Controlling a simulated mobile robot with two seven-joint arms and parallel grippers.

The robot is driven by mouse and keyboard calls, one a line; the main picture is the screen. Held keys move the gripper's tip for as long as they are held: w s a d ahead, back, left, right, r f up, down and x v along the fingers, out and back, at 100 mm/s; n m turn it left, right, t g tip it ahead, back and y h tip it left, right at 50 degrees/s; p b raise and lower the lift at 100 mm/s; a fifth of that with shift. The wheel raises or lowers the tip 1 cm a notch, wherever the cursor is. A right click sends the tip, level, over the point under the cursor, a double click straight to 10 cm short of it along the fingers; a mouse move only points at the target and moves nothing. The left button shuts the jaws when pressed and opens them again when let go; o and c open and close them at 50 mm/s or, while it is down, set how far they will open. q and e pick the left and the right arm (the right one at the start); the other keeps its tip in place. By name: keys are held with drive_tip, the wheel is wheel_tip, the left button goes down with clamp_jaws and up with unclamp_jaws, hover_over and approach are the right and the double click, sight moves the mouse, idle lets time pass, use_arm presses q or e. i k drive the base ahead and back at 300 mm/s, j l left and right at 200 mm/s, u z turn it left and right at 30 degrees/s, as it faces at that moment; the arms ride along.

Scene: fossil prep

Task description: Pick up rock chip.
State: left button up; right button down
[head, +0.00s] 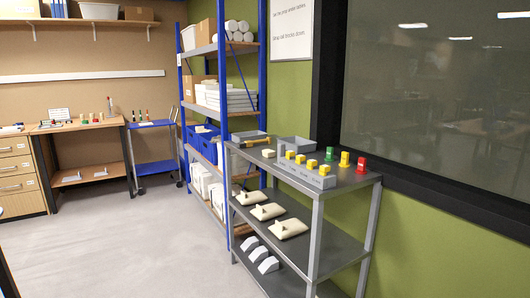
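I cannot make out a rock chip for certain at this distance. A small cream block (268,153) lies on the top of the grey metal shelf unit (345,181), but I cannot tell what it is. Neither of my grippers is in view.
The unit's top holds a grey bin (295,145), a grey rack with yellow blocks (312,175), and green, yellow and red pieces. Cream slabs (267,212) and pale wedges (268,265) lie below. A blue-framed rack (222,90) stands behind. The floor (130,240) at left is clear.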

sight(267, 153)
drive_tip(key=i+j, duration=0.25)
drive_tip(key=i, duration=0.25)
drive_tip(key=i+j, duration=0.2)
drive_tip(key=i, duration=0.25)
drive_tip(key=i+j, duration=0.25)
drive_tip(key=i, duration=0.25)
drive_tip(key=i+j, duration=0.2)
drive_tip(key=i, duration=0.3)
drive_tip(key=i+j+z, duration=0.4)
drive_tip(key=i, duration=0.3)
drive_tip(key=j, duration=0.15)
